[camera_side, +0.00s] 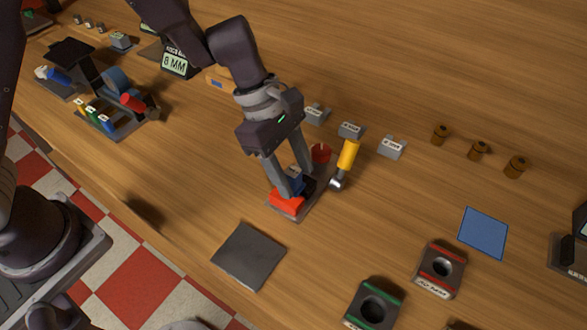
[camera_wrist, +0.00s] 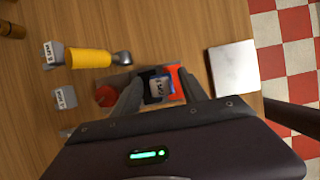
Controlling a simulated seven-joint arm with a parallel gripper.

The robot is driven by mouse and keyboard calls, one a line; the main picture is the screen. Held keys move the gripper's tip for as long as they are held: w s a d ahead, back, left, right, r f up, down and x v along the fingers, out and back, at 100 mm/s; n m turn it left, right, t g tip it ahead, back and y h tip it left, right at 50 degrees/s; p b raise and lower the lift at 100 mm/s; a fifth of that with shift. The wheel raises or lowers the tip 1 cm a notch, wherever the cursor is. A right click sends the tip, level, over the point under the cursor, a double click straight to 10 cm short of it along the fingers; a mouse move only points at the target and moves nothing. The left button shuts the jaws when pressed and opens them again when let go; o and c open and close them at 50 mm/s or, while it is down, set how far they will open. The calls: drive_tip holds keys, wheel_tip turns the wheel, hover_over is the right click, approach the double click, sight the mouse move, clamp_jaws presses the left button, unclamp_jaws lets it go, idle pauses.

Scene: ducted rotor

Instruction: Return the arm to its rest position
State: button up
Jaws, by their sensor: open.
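My gripper (camera_side: 296,182) is open and points down over a small grey tray (camera_side: 312,203). Its fingers stand on either side of a small blue-grey labelled block (camera_wrist: 162,88), with gaps in the wrist view (camera_wrist: 163,84). The block sits in a dark holder beside a red block (camera_side: 287,203), which also shows in the wrist view (camera_wrist: 176,76). A red round piece (camera_side: 320,153) is at the tray's other end. The fingers partly hide the tray and block. I cannot tell whether the fingers touch anything. No rest position is marked in view.
A yellow-handled tool (camera_side: 347,156) lies close to the right of my gripper, near grey labelled blocks (camera_side: 391,147). A dark flat plate (camera_side: 249,256) is in front. A rack with coloured parts (camera_side: 108,105) stands left. A blue square (camera_side: 483,232) and ringed blocks (camera_side: 439,268) are right.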

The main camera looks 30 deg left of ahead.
drive_tip(key=v, duration=0.6)
drive_tip(key=shift+r, duration=0.1)
drive_tip(key=s+a+r+m+t, duration=0.2)
drive_tip(key=s+a+r+m, duration=0.55)
drive_tip(key=r, duration=0.35)
drive_tip(key=s+a+r+m+t+y, duration=0.2)
drive_tip(key=s+a+m+t+y, duration=0.1)
drive_tip(key=s+a+m, duration=0.6)
drive_tip(key=s+m+y, duration=0.1)
drive_tip(key=s, duration=0.1)
drive_tip(key=shift+s+a+t+y, duration=0.3)
drive_tip(key=shift+a, duration=0.05)
